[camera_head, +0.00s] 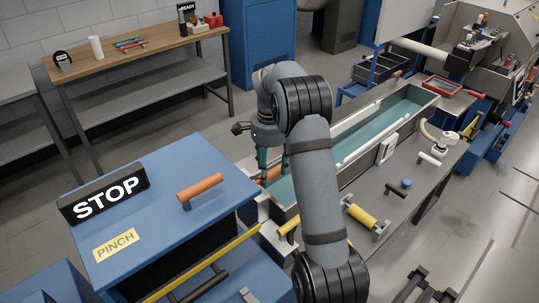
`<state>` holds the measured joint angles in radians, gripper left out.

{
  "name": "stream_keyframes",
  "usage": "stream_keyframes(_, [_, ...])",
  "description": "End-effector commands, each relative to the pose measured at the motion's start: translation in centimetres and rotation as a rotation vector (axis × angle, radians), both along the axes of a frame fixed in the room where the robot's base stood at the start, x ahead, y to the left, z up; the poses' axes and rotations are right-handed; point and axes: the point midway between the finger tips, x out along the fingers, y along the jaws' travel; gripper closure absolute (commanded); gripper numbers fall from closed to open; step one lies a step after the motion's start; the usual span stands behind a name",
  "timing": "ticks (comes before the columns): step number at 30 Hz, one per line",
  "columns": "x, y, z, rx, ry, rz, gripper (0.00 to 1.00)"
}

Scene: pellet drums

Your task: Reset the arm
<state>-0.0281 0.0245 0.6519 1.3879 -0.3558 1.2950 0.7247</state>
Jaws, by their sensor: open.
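My gripper (273,170) hangs from the end of my grey arm and points down at the near left end of the long trough (345,157). Its two fingers stand apart. An orange piece (272,174) shows by the fingertips at the trough's end; I cannot tell whether a finger touches it. My arm hides part of the trough and the bench behind it.
A blue cabinet (140,205) with an orange handle (200,187), a STOP sign (104,195) and a PINCH label (116,245) stands at left. A yellow roller (362,216) lies right of my arm. A wooden bench (140,52) stands at the back left, with open floor before it.

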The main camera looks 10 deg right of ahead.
Motion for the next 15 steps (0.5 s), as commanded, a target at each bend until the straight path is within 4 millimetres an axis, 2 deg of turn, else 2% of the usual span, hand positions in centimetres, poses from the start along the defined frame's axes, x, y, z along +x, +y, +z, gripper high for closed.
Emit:
stream_keyframes(9, [0.1, 0.0, 6.9, 0.000, -0.007, 0.001, 0.46])
stream_keyframes(15, [0.1, -0.1, 9.5, 0.000, -0.004, 0.001, 0.46])
